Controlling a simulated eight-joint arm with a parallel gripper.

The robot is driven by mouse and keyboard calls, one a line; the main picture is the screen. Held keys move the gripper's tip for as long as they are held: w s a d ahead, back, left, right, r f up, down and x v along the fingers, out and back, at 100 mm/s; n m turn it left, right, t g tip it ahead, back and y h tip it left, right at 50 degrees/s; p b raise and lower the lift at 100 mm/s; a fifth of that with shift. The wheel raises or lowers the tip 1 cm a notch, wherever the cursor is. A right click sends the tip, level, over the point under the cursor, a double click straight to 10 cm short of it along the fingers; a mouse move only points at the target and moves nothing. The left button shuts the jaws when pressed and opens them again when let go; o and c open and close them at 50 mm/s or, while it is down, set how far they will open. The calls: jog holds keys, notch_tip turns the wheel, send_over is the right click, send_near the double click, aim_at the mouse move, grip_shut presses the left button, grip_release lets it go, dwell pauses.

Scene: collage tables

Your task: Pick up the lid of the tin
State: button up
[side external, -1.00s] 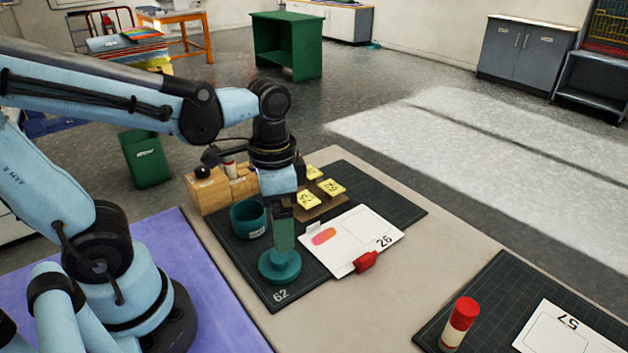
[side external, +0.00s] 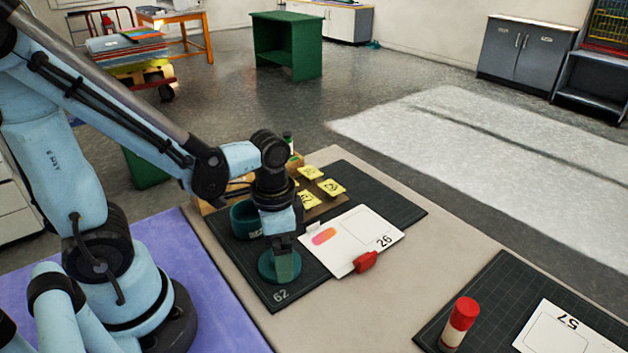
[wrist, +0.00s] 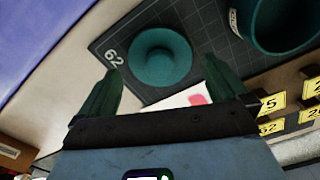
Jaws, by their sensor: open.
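The teal round lid (side external: 272,267) lies on the dark mat near the number 62. In the wrist view the lid (wrist: 160,57) shows from above, with a raised knob at its centre. The open teal tin (side external: 244,220) stands on the mat behind the lid, and its rim shows at the upper right of the wrist view (wrist: 262,40). My gripper (side external: 284,268) is low over the lid and hides part of it. In the wrist view my gripper (wrist: 160,78) is open, its fingers apart with nothing between them. I cannot tell whether the fingers touch the lid.
A white card (side external: 352,238) numbered 26 with a red clip (side external: 366,261) lies right of the lid. Yellow number tags (side external: 331,187) and a wooden block are behind. A red-capped glue stick (side external: 460,322) stands on another mat at the right. The table between the mats is clear.

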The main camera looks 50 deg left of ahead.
jog(key=shift+f, duration=1.25)
jog(key=shift+c, duration=0.3)
jog(key=c, duration=0.8)
jog(key=shift+o, duration=0.2)
jog(key=shift+r, duration=0.1)
